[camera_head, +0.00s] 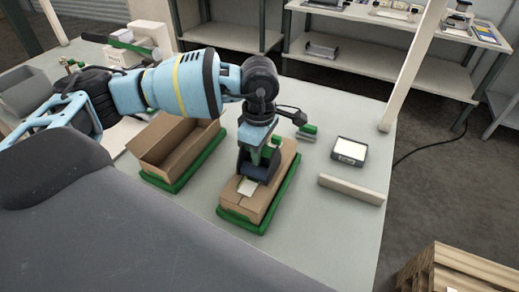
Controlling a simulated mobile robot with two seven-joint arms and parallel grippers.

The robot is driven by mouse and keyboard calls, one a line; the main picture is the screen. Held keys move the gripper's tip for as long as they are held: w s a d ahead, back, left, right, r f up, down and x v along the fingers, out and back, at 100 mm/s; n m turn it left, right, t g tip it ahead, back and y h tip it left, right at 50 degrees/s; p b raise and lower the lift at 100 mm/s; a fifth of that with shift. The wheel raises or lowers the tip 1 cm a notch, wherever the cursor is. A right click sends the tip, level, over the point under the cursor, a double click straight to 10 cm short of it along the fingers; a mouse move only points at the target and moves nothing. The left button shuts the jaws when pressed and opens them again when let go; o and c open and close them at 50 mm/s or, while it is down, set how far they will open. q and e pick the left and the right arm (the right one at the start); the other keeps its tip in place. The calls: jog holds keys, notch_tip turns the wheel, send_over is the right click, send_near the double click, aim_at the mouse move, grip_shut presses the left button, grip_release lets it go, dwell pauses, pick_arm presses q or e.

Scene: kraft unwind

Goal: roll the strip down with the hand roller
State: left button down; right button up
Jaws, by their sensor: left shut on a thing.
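My left gripper (259,163) points down over a cardboard box (262,203) with closed flaps, in the head view. It is shut on the hand roller (268,154), of which a green part shows between the dark fingers. The roller's lower end is hidden by the fingers, so I cannot tell whether it touches the box. A pale strip (247,187) lies on the box top, just in front of the fingers. The box sits in a green tray (239,222). My right gripper is not in view.
An open, empty cardboard box (176,146) stands in another green tray (164,183) to the left. A black-framed device (349,151) and a beige bar (351,189) lie to the right. The table's front right (330,235) is clear.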

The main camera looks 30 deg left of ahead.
aim_at(253, 171)
pick_arm(q)
jog(key=shift+s+f, duration=0.15)
jog(key=shift+s, duration=0.7)
jog(key=shift+s+d, duration=0.1)
jog(key=shift+s, duration=0.5)
jog(key=shift+s, duration=0.75)
